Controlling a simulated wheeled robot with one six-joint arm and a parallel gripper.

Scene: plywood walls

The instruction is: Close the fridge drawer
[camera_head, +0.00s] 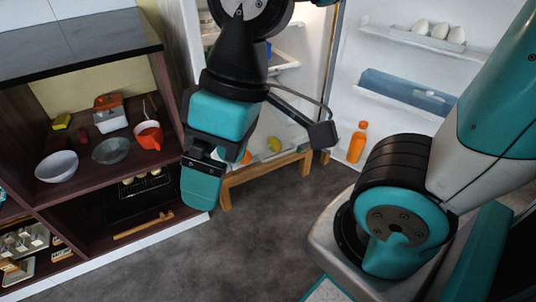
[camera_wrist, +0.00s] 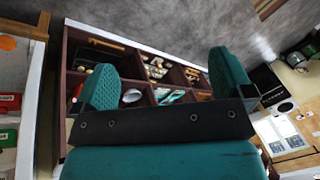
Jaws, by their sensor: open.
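The white fridge (camera_head: 183,40) stands open on a wooden base (camera_head: 268,172) in the head view, its door (camera_head: 395,75) swung to the right. A pale drawer or shelf edge (camera_head: 285,62) shows inside, partly behind my arm. Lower down, a yellow item (camera_head: 274,145) and a bit of orange lie in the white interior. I cannot tell how far any drawer is pulled out. My gripper (camera_head: 203,178) hangs in front of the fridge's lower left, beside the shelf unit. In the wrist view, its two teal fingers (camera_wrist: 165,82) are wide apart with nothing between them.
A dark wooden shelf unit (camera_head: 80,50) stands left of the fridge, holding bowls (camera_head: 57,166), an orange cup (camera_head: 149,135) and utensils. The door holds eggs (camera_head: 438,31), a blue bin (camera_head: 405,90) and an orange bottle (camera_head: 357,142). Grey floor (camera_head: 255,240) is clear in front.

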